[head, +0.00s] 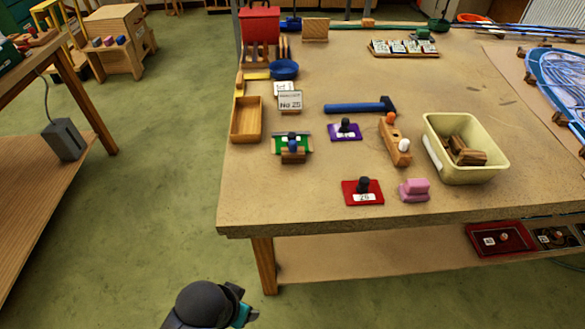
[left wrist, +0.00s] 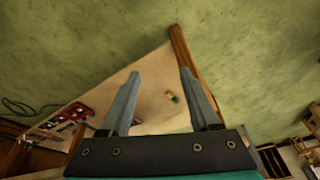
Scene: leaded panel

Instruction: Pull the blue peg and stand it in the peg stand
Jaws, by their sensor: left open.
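A small blue peg (head: 292,144) stands upright at a wooden block (head: 292,157) on a green plate (head: 278,143), near the front left of the worktable. A wooden block (head: 397,155) with an orange and a white knob may be the peg stand; I cannot tell for sure. My left gripper (left wrist: 158,85) is open and empty in the left wrist view. In the head view, my left arm shows at the bottom, in front of the table and well away from the peg. My right gripper is not in view.
The worktable (head: 250,205) also holds a purple plate (head: 334,135) and a red plate (head: 350,200) with dark knobs, a pink block (head: 414,190), a blue hammer (head: 350,107), a wooden tray (head: 237,118) and a cream bin (head: 437,167). Green floor (head: 150,220) is clear in front.

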